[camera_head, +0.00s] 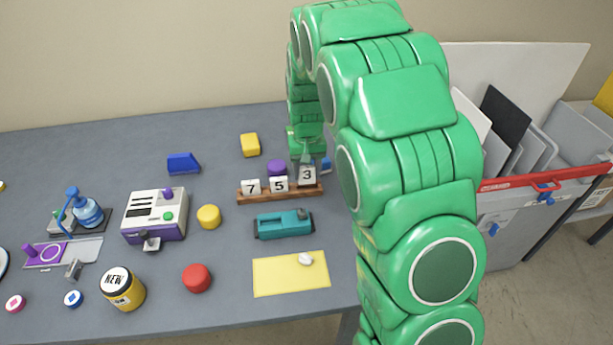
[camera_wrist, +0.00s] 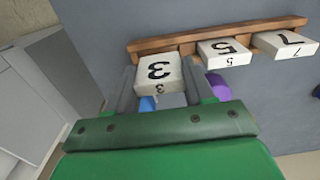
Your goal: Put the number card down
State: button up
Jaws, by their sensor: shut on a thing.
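The number card "3" (camera_head: 308,175) is a small white block at the right end of the wooden rack (camera_head: 258,198). My gripper (camera_head: 306,160) is shut on it from behind. In the wrist view the card "3" (camera_wrist: 160,73) sits between my two fingers (camera_wrist: 160,88), in front of the rack (camera_wrist: 170,42). I cannot tell whether the card touches the rack. The cards "7" (camera_head: 251,187) and "5" (camera_head: 279,185) stand in the rack to its left; they also show in the wrist view as "5" (camera_wrist: 224,51) and "7" (camera_wrist: 285,42).
A purple knob-like piece (camera_head: 277,167) lies behind card "5", and a blue piece (camera_head: 326,164) is beside my gripper. A teal tool (camera_head: 283,224) lies in front of the rack, with a yellow sheet (camera_head: 275,278) nearer. A red-edged bin (camera_head: 545,178) stands to the right.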

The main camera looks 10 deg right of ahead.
aim_at(306, 177)
jog(key=shift+w+f, duration=0.15)
jog(key=shift+f, duration=0.7)
jog(key=shift+w+f, duration=0.1)
jog(key=shift+f, duration=0.7)
jog(key=shift+f, duration=0.2)
jog(key=o, duration=1)
jog(key=shift+r, duration=0.1)
notch_tip(306, 177, up, 8)
jog(key=shift+w, duration=0.1)
jog(key=shift+g, duration=0.8)
jog(key=s+d+r, duration=0.1)
jog(key=s+r, duration=0.2)
jog(key=s, duration=1)
jog(key=s+d+r, duration=0.1)
jog(key=s+r, duration=0.3)
jog(key=s, duration=1)
jog(key=s+d+r, duration=0.2)
jog(key=s+r, duration=0.2)
jog(key=s, duration=1)
jog(key=shift+s+r, duration=0.1)
jog(key=shift+r, duration=0.1)
jog(key=shift+o, duration=0.6)
jog(key=shift+s+f, duration=0.1)
jog(key=shift+s, duration=0.4)
